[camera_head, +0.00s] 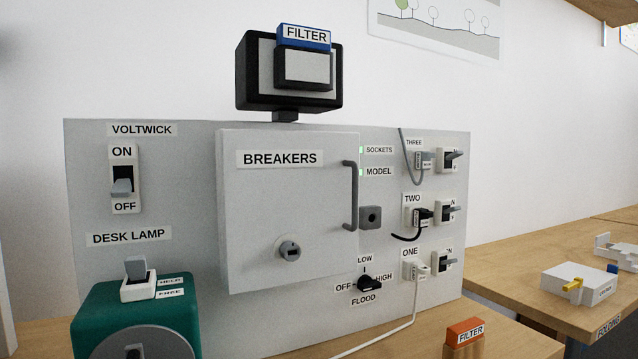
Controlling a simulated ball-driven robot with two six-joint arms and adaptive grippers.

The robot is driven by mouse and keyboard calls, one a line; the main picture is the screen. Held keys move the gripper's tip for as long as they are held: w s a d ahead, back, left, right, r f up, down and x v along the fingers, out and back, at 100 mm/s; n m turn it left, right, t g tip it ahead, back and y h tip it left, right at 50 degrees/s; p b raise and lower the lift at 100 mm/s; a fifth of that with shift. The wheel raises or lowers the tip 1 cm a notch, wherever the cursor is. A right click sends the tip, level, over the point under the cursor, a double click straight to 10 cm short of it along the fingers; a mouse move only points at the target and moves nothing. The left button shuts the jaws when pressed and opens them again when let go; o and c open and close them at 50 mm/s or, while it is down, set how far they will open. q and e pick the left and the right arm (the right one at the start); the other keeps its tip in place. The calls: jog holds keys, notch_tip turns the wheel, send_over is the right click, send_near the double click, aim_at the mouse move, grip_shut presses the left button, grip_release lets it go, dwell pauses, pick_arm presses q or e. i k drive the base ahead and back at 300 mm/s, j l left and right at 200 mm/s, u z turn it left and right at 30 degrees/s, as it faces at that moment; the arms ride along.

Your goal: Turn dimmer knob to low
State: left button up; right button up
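The dimmer knob (370,284) is a small black rotary knob low on the grey panel (190,270), right of the breaker door. The labels OFF to its left, LOW above it, HIGH to its upper right and FLOOD below it surround the knob. Its grip lies roughly sideways, not up toward LOW. I cannot tell for certain whether its pointed end faces OFF or HIGH. Neither of my grippers shows in the head view, and nothing touches the knob.
The closed BREAKERS door (265,210) has a protruding handle (350,195) above left of the knob. Right of the knob are sockets, switches and a hanging white cable (413,310).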

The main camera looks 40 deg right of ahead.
aim_at(365, 283)
jog(key=l+z, duration=0.1)
jog(key=z, duration=1.2)
jog(key=u, duration=0.3)
